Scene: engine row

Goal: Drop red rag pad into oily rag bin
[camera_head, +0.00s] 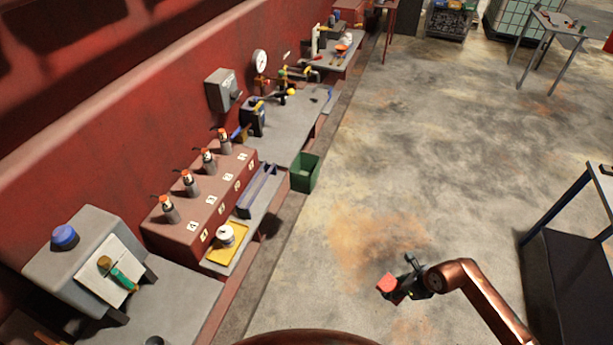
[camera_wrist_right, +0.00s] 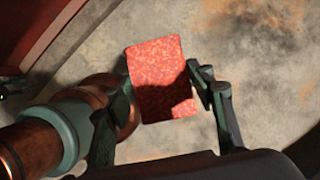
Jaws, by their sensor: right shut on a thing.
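The red rag pad (camera_head: 387,284) is a small speckled red block held out over the bare floor in the head view. My right gripper (camera_head: 404,282) is shut on it. In the right wrist view the red rag pad (camera_wrist_right: 160,72) sits between the two fingers of my right gripper (camera_wrist_right: 165,92), with a dark shadow on its lower right. A green open-topped bin (camera_head: 304,173), which may be the oily rag bin, stands beside the engine row, well up and left of the gripper. My left gripper is not in view.
Along the red wall run a grey bench with a maroon block (camera_head: 205,200), a yellow tray (camera_head: 226,245) and a grey box (camera_head: 90,255). A dark cart (camera_head: 565,270) stands at the right. The floor between gripper and green bin is clear.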

